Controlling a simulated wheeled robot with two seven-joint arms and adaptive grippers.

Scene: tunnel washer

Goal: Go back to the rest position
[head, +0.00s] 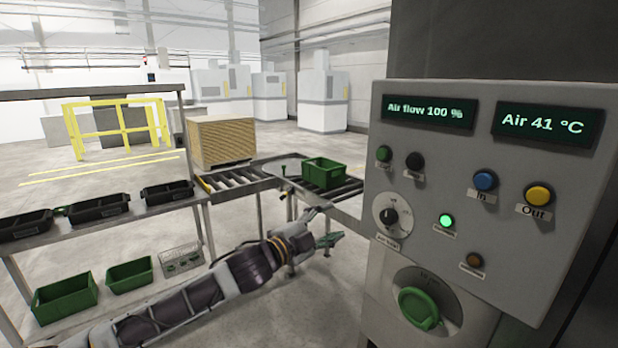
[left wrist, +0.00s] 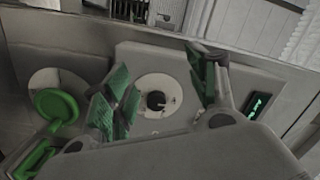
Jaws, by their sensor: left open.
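My left arm reaches in from the lower left in the head view. Its left gripper (head: 328,230), with green finger pads, is in front of the control panel (head: 463,190), to the left of it and apart from it in the picture. In the left wrist view the left gripper (left wrist: 163,88) has its fingers spread wide with nothing between them but the view of a black dial knob (left wrist: 156,101) on the panel behind. The same dial knob (head: 389,216) shows in the head view. My right gripper is in neither view.
The panel carries a big green knob (head: 418,308), several buttons and two displays reading "Air flow 100 %" and "Air 41 °C". A roller conveyor (head: 237,183) holds a green crate (head: 323,172). Left is a rack with black trays (head: 99,207) and green bins (head: 65,298). Open floor lies behind.

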